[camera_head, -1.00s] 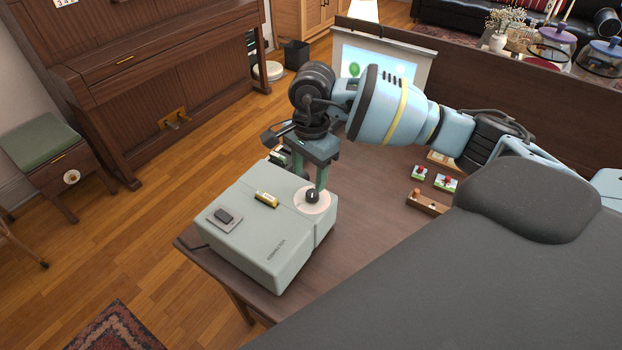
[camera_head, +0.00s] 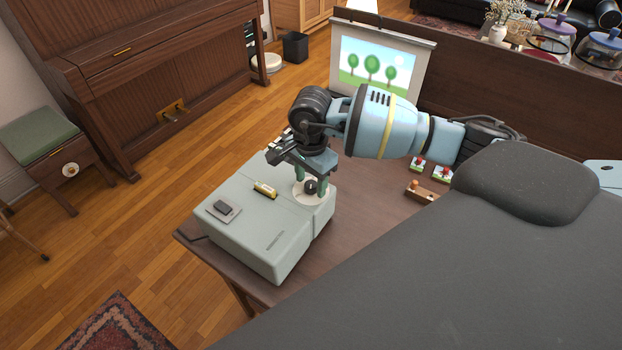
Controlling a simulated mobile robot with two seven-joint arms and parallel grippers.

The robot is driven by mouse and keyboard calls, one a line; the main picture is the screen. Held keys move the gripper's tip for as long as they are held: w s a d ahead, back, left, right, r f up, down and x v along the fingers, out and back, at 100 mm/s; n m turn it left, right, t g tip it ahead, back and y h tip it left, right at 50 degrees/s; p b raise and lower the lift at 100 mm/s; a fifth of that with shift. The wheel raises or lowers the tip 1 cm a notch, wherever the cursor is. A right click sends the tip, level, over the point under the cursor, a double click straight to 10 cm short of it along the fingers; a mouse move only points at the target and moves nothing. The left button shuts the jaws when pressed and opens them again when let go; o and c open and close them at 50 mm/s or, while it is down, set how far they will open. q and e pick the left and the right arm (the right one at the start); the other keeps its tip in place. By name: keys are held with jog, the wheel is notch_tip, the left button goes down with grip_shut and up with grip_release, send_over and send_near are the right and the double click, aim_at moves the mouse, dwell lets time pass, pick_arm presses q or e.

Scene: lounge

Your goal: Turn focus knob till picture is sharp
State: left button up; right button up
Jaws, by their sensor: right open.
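A pale grey-green projector (camera_head: 262,235) stands on the brown table. Its dark round focus knob (camera_head: 310,187) sits on a white disc (camera_head: 303,198) at the top right. My right gripper (camera_head: 311,183) is open, pointing down, with its green fingers close around the knob; I cannot tell whether they touch it. The screen (camera_head: 425,70) behind my arm shows a picture (camera_head: 375,66) of green trees under a blue sky, with fairly clear outlines at this size. My left gripper is not in view.
A wooden block (camera_head: 422,192) and small red-topped items (camera_head: 442,174) lie to the right on the table. A dark panel (camera_head: 480,112) borders the table's back.

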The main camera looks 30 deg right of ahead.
aim_at(311, 184)
jog(key=c, duration=1)
jog(key=shift+o, duration=0.2)
jog(key=shift+m+p, duration=0.35)
jog(key=shift+m, duration=1.25)
jog(key=o, duration=1)
jog(key=shift+c, duration=0.2)
jog(key=shift+r, duration=3.9)
